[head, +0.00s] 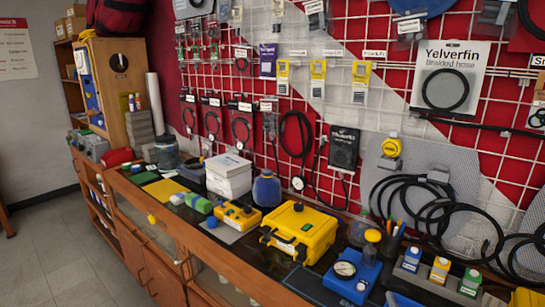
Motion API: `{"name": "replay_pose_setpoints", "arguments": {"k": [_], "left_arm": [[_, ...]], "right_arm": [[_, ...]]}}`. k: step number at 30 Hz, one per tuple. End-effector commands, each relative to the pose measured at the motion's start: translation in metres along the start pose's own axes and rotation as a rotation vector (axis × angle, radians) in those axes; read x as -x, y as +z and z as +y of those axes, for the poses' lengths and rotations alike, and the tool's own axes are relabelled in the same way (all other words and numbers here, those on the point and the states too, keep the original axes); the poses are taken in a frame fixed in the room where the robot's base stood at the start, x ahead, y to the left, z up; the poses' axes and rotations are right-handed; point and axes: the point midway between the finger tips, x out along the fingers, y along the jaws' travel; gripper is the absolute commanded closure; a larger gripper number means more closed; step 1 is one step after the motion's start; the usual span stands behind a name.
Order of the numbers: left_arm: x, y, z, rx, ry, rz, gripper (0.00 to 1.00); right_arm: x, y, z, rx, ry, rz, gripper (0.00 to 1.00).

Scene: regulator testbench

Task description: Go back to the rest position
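Neither of my grippers shows in the head view. A workbench (262,268) runs from the left middle to the bottom right. On it stand a yellow case (299,231) with a dark handle and a blue unit with a round gauge (352,277). A smaller yellow device (238,215) lies on a grey mat left of the case.
White boxes (229,175) and a blue jug (267,189) stand behind the case. Small bottles (439,270) stand in a grey holder at the right. Black hoses (415,205) hang on the wire-grid wall. Grey floor (50,250) is clear at the left.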

Motion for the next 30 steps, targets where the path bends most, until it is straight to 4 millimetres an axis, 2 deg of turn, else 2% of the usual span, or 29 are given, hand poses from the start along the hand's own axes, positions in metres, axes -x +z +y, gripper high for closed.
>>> {"name": "replay_pose_setpoints", "arguments": {"k": [1,3,6,9,12,15,17,30], "left_arm": [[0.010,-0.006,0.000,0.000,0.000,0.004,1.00],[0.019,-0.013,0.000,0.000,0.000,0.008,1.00],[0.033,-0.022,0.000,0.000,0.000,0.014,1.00],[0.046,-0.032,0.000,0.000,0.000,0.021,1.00],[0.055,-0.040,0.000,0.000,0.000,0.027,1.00],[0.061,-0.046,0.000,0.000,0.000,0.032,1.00],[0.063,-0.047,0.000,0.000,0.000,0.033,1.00],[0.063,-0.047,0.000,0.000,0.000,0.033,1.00]], "right_arm": [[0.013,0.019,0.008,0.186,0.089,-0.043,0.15],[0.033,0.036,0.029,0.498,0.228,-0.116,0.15],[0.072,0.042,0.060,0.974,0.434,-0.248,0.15],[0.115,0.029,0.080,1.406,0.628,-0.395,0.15],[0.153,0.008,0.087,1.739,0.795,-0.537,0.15],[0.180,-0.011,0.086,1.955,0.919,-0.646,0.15],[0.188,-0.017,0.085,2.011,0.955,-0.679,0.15],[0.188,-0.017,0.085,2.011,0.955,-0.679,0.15]]}}
